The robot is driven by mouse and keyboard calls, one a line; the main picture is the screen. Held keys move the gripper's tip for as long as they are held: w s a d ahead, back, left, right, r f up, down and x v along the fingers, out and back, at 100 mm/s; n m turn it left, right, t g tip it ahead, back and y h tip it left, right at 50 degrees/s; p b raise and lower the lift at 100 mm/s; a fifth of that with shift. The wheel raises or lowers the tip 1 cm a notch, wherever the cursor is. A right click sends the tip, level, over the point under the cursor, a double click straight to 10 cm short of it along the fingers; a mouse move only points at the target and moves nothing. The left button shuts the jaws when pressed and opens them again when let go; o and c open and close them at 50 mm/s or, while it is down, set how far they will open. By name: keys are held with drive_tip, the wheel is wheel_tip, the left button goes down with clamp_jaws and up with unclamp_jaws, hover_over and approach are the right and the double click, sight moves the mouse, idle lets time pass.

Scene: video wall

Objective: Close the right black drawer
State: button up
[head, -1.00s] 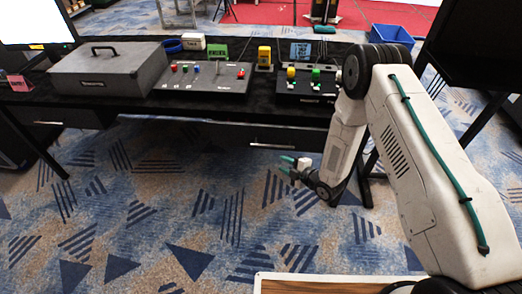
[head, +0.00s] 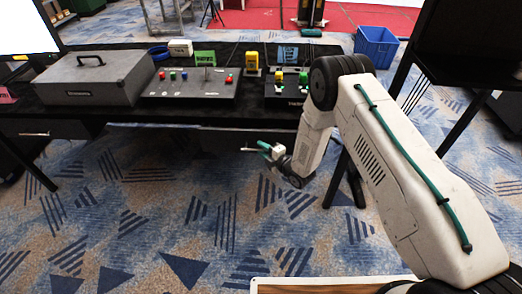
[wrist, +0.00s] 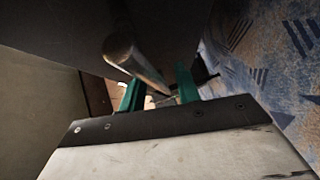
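The black desk's right drawer (head: 225,140) is a dark front under the tabletop, partly lost in shadow. Its pale bar handle (head: 250,149) shows just left of my gripper (head: 266,147). In the wrist view, a thick metal bar, apparently the handle (wrist: 135,62), runs diagonally in front of my gripper (wrist: 158,92). The two green fingers stand apart on either side of it. I cannot tell whether they touch it. A dark panel (wrist: 60,25) fills the upper left. How far out the drawer stands is hard to tell.
On the desk are a grey case (head: 95,80), a control panel (head: 190,84), a yellow device (head: 252,62) and another panel (head: 285,88) partly behind my arm. The left drawer (head: 45,128) is under the case. The patterned carpet (head: 150,220) before the desk is clear.

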sight(264, 141)
drive_tip(key=shift+c, duration=0.2)
clamp_jaws()
drive_tip(key=w, duration=0.4)
drive_tip(key=shift+w+d, duration=0.1)
drive_tip(key=shift+w, duration=0.05)
drive_tip(key=shift+w+d+r, duration=0.1)
drive_tip(key=shift+w, duration=0.05)
drive_tip(key=shift+o, duration=0.2)
unclamp_jaws()
drive_tip(key=shift+w, duration=0.1)
